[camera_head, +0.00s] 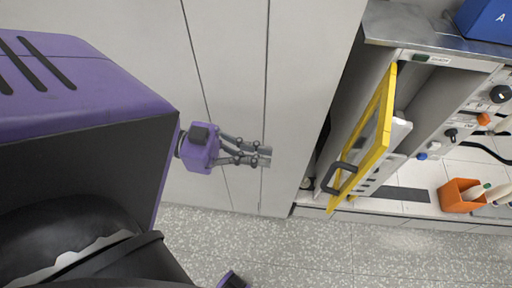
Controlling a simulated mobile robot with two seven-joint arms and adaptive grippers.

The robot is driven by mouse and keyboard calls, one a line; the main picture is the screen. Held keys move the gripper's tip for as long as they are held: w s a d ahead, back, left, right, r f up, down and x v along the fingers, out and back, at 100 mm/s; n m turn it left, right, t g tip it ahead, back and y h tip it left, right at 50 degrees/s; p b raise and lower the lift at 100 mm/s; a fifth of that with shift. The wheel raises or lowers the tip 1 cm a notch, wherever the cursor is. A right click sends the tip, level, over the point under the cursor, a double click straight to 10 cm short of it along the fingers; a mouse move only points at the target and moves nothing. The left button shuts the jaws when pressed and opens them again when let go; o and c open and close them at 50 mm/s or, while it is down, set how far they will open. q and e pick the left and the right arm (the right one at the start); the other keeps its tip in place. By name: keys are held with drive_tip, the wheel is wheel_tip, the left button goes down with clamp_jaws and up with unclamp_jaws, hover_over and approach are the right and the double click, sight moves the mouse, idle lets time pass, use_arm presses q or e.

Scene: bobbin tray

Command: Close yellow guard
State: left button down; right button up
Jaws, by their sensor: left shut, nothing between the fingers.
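The yellow guard (373,147) is a yellow-framed panel with a clear pane, standing open at an angle in front of the machine (400,140). A dark handle (338,178) sits near its lower end. My left gripper (266,157) is shut and empty, in front of the grey cabinet panels, left of the guard and apart from it. My right gripper is not clearly in view; only a small purple part (232,281) shows at the bottom edge.
An orange bin (459,195) with bobbins stands at the right. A blue box (487,19) marked A sits on the top right. Knobs and buttons (501,94) line the machine's right side. Speckled floor (300,250) is clear below. Grey cabinet panels (235,60) stand behind my left gripper.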

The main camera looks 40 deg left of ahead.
use_arm(q)
drive_tip(key=x, duration=1.1)
drive_tip(key=shift+d, duration=0.2)
drive_tip(key=shift+d+r+p, duration=0.1)
drive_tip(key=shift+p, duration=0.2)
